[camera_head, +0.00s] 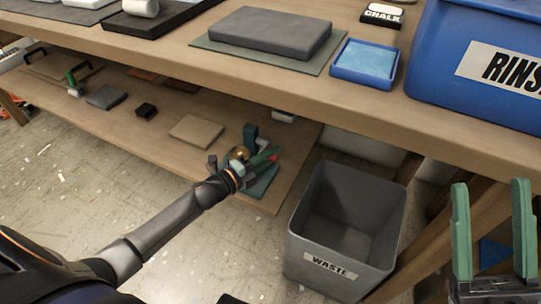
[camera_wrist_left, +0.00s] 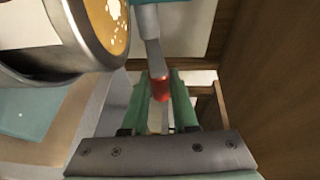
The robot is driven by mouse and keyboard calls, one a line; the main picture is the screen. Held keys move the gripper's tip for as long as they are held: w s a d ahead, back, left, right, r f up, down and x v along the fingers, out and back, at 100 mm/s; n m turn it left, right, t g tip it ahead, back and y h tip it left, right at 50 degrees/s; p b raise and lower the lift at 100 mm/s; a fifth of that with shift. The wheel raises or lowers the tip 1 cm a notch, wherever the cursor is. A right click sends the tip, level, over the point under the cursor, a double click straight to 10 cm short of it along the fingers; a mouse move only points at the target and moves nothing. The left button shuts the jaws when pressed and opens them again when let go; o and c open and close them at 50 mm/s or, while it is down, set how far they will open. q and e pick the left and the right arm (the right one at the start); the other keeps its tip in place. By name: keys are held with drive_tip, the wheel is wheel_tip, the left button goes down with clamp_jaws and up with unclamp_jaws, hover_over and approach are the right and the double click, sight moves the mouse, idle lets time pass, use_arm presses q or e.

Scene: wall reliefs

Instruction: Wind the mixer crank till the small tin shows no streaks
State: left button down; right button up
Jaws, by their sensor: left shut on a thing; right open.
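The mixer, with a teal post (camera_head: 250,134) and teal base (camera_head: 263,183), stands on the lower shelf. The small tin (camera_head: 240,153) is beside the post. In the left wrist view the metal tin (camera_wrist_left: 75,45) holds amber paint (camera_wrist_left: 106,22) with pale streaks and specks on its surface. A grey crank arm (camera_wrist_left: 152,52) ends in a red grip (camera_wrist_left: 159,88). My left gripper (camera_head: 256,164) is shut on the red grip, its green fingers on both sides. My right gripper (camera_head: 493,184) is open and empty, at the right edge, away from the mixer.
A grey waste bin (camera_head: 334,268) stands on the floor right of the mixer. The bench top (camera_head: 200,45) overhangs the lower shelf. A tan block (camera_head: 197,131) lies left of the mixer. A blue rinse tub (camera_head: 450,40) and sponge tray (camera_head: 364,83) sit above.

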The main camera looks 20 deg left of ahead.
use_arm(q)
drive_tip(key=f+t+b, duration=0.1)
drive_tip(key=t+b, duration=0.1)
drive_tip(key=b, duration=0.3)
drive_tip(key=shift+f+m+h, duration=0.15)
drive_tip(key=shift+m+h, duration=0.15)
drive_tip(key=shift+m, duration=0.1)
drive_tip(key=shift+t+h, duration=0.3)
drive_tip(key=shift+f+m+t+h, duration=0.5)
drive_tip(key=shift+m+t+h, duration=0.2)
drive_tip(key=shift+m+t, duration=0.3)
use_arm(e)
wheel_tip(320, 180, down, 6)
drive_tip(key=shift+w+a, duration=0.15)
drive_tip(key=shift+a, duration=0.25)
drive_tip(key=shift+n, duration=0.3)
use_arm(q)
drive_tip(key=c, duration=0.7)
unclamp_jaws()
